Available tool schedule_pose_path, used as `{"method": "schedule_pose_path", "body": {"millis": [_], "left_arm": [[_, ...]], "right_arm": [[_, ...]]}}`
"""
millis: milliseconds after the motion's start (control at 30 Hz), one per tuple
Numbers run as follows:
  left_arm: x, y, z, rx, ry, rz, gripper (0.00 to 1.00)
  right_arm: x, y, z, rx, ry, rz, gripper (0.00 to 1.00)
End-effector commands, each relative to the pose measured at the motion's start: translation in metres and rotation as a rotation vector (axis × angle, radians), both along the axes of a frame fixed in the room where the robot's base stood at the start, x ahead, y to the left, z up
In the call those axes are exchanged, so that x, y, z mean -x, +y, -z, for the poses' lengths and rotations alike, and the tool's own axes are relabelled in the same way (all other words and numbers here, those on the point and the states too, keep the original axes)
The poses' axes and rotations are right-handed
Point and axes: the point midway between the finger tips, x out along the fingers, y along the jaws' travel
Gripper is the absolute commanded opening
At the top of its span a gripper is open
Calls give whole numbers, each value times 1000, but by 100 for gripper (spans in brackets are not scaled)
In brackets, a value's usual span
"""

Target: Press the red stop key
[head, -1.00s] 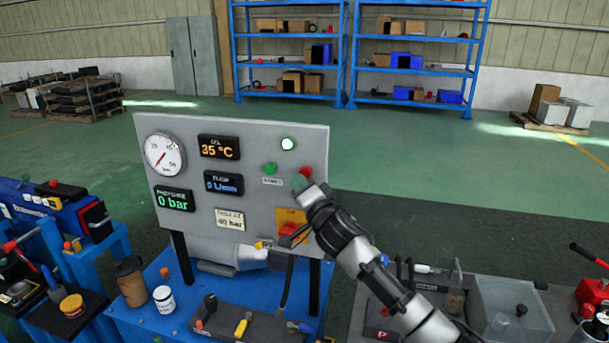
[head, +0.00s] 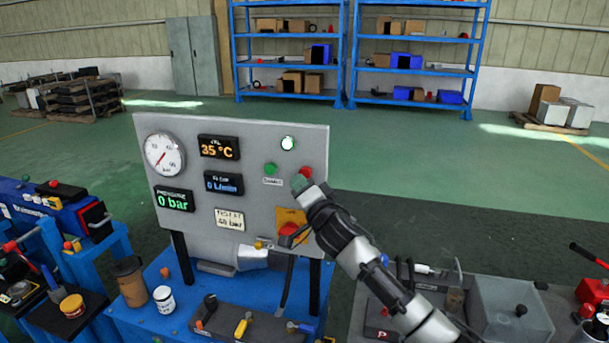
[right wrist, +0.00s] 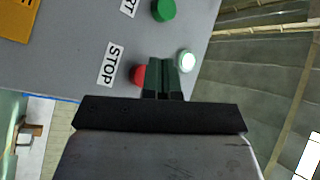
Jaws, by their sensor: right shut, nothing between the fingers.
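The red stop key (head: 306,171) is on the right side of the grey upright panel (head: 215,125). In the right wrist view the key (right wrist: 138,75) shows beside the STOP label (right wrist: 111,65), partly covered by my fingers. My right gripper (head: 299,182) is shut and empty, with its green fingertips (right wrist: 167,66) at the key. I cannot tell whether they touch it. The green start key (head: 270,169) is to the left of the red key in the head view, and a lit white lamp (head: 288,143) is above. My left gripper is not in view.
The panel's displays read 35 °C, 0 L/min and 0 bar. A red handle on a yellow plate (head: 291,216) is just below my right gripper. A cup (head: 130,283) and a white jar (head: 164,298) stand on the blue bench. A clear box (head: 511,305) is at right.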

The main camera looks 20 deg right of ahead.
Motion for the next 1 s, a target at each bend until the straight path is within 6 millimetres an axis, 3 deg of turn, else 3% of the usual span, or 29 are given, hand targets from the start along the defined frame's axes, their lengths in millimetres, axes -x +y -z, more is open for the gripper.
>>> {"method": "schedule_pose_path", "body": {"millis": [1000], "left_arm": [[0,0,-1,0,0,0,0]], "right_arm": [[-7,-5,0,0,0,0,0]]}}
